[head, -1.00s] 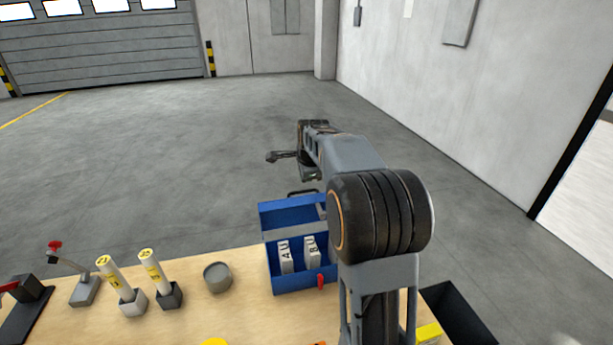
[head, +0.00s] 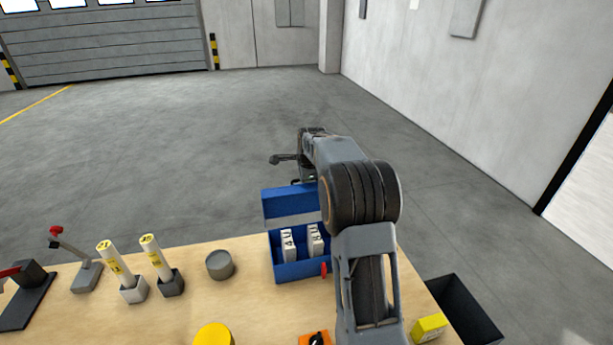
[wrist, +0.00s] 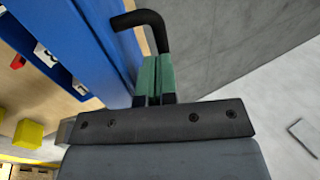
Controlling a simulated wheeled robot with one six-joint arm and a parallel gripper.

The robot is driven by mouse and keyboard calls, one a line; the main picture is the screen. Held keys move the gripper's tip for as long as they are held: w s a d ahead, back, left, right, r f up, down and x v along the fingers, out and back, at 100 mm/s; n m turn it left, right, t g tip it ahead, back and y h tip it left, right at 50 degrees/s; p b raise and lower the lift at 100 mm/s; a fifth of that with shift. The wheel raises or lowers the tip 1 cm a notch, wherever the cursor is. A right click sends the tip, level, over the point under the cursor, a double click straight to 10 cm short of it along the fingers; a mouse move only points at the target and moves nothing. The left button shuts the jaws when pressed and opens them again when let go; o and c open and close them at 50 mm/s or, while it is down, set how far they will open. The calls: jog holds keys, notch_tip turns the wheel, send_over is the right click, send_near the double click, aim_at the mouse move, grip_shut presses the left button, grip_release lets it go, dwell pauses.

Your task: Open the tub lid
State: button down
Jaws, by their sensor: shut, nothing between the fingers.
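The blue tub (head: 300,270) stands at the far edge of the wooden bench. Its blue lid (head: 288,203) is raised, standing up along the tub's far side, and the inside is open to view. Two white lettered blocks (head: 288,245) are in the tub. In the wrist view a black bent handle (wrist: 140,18) sticks out from the blue lid (wrist: 100,45). My gripper (wrist: 153,65) has its green finger pads together, empty, close beside the lid and handle. Whether it touches them I cannot tell. In the head view my arm hides the tub's right side and the fingertips.
Left of the tub are a grey round pot (head: 220,265), two white-and-yellow cylinders in holders (head: 158,262) and a red-knobbed lever (head: 75,250). A yellow cylinder (head: 213,335) is near the front. A yellow box (head: 430,328) and a black bin (head: 468,308) are at right.

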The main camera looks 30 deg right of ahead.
jog(key=shift+w+d+f+p, duration=0.2)
jog(key=shift+w+p, duration=0.1)
jog(key=shift+w, duration=0.45)
jog(key=shift+w+d+f+p, duration=0.15)
jog(key=shift+w+f+p, duration=0.1)
jog(key=shift+w, duration=0.5)
jog(key=shift+w+d+f+p, duration=0.2)
jog(key=shift+w+p, duration=0.1)
jog(key=shift+w, duration=0.45)
